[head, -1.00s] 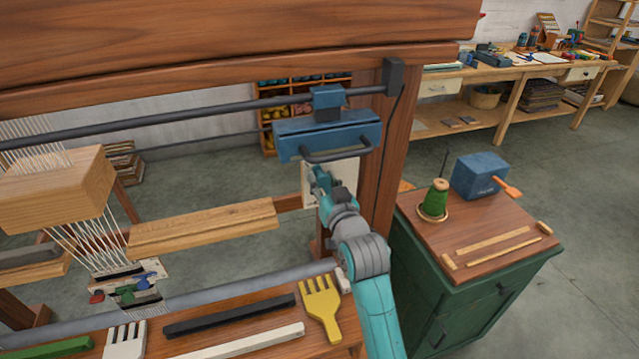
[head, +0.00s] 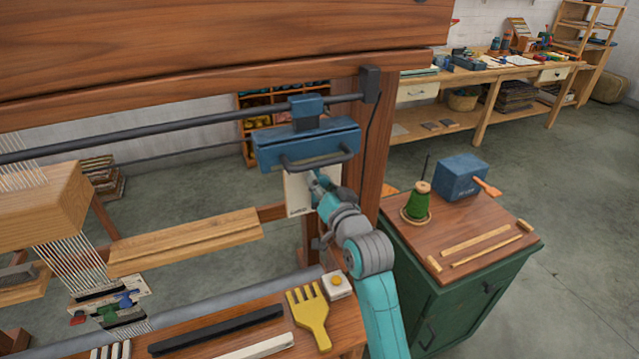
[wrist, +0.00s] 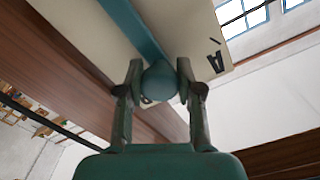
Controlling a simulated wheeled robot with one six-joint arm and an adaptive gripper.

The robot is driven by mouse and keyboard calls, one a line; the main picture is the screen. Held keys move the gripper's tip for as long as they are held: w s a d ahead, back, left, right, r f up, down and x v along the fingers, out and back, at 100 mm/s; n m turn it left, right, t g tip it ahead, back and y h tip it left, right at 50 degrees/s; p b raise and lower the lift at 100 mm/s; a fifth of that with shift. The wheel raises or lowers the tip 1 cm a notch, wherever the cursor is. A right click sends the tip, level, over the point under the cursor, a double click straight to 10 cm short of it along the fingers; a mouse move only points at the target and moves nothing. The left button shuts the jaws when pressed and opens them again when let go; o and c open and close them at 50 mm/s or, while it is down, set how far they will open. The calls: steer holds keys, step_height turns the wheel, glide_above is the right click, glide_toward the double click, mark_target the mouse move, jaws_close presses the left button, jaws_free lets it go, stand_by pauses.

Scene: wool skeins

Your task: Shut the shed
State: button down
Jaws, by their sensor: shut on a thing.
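My gripper (head: 317,178) is up at a cream plate (head: 297,197) under the blue carriage (head: 280,152), beside the loom's right post. In the wrist view my gripper (wrist: 160,90) is shut on a round blue knob (wrist: 159,80). The knob stands in front of a blue strip (wrist: 132,28) on the plate. A dark letter A is on the plate in the wrist view. The warp threads (head: 72,255) run down from a pale wooden block (head: 38,208) at the left. Whether the shed is open is hard to tell.
A dark rail (head: 180,125) crosses above the carriage. A yellow comb (head: 308,318) and dark bar (head: 216,330) lie on the front ledge. A green cabinet (head: 455,310) with a green spool (head: 419,205) and blue box (head: 462,178) stands at the right.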

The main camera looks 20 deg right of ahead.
steer(key=c, duration=0.7)
jaws_free()
steer(key=shift+s, duration=0.1)
steer(key=s, duration=1.1)
steer(key=shift+s, duration=0.4)
steer(key=shift+f, duration=0.1)
